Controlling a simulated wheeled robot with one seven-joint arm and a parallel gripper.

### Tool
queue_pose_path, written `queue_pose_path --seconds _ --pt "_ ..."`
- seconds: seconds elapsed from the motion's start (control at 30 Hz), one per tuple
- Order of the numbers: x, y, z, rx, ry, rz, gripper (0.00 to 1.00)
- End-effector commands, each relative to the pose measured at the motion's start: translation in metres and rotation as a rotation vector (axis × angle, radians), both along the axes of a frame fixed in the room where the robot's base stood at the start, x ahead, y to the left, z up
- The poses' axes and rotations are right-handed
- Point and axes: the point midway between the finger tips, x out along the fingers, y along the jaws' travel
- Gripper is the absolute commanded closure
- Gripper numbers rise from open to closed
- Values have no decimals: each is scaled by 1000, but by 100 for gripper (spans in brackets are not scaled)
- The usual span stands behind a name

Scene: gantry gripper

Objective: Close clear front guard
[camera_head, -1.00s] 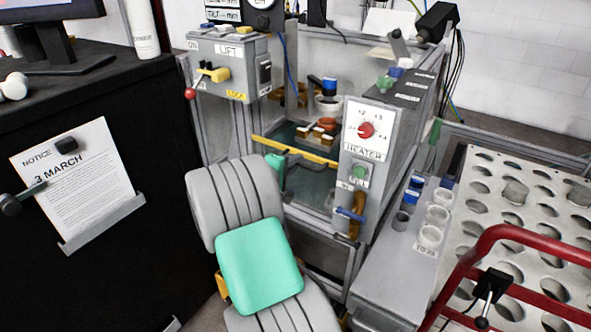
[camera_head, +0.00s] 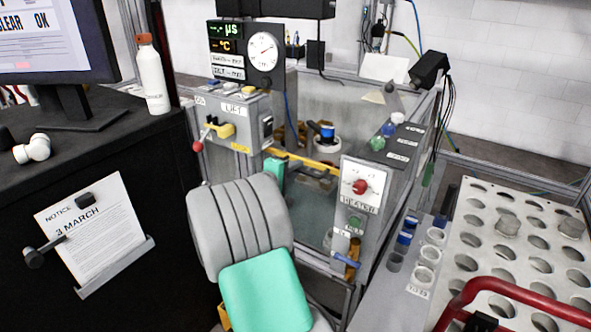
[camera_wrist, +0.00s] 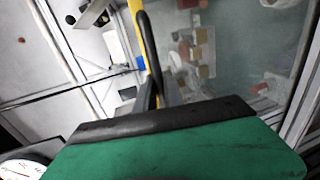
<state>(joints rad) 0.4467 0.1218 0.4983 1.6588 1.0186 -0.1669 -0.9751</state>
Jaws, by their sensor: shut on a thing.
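The clear front guard (camera_head: 312,212) spans the bay between the LIFT box and the HEATER box. A yellow bar (camera_head: 318,165) runs along its top edge, near the top of the HEATER panel. In the wrist view the yellow bar (camera_wrist: 136,22) runs beside a black curved handle (camera_wrist: 150,42). My gripper (camera_wrist: 158,93) is shut at the lower end of this handle. In the head view only a teal part of my gripper (camera_head: 275,172) shows at the bar's left; my arm hides much of the rest, and the fingertips cannot be made out.
The LIFT box (camera_head: 235,118) with a red-knobbed lever is at the left. The HEATER box (camera_head: 361,188) is close at the right, with a blue-handled lever below. A cup (camera_head: 326,142) stands inside the bay. A perforated rack (camera_head: 490,240) and red rail (camera_head: 500,290) lie right.

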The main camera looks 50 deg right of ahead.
Motion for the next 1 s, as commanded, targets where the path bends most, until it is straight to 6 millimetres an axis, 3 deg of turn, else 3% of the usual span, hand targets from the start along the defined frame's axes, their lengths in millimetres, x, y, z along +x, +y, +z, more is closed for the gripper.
queue_pose_path --seconds 0.1,0.13,0.37,0.67,1.0 --pt "1 -1 8 -12 -10 -1 100" --pt "1 -1 8 -12 -10 -1 85" --pt "1 -1 7 -9 -9 0 66" --pt "1 4 5 -6 -7 2 66" --pt "-3 64 18 -7 -8 5 66"
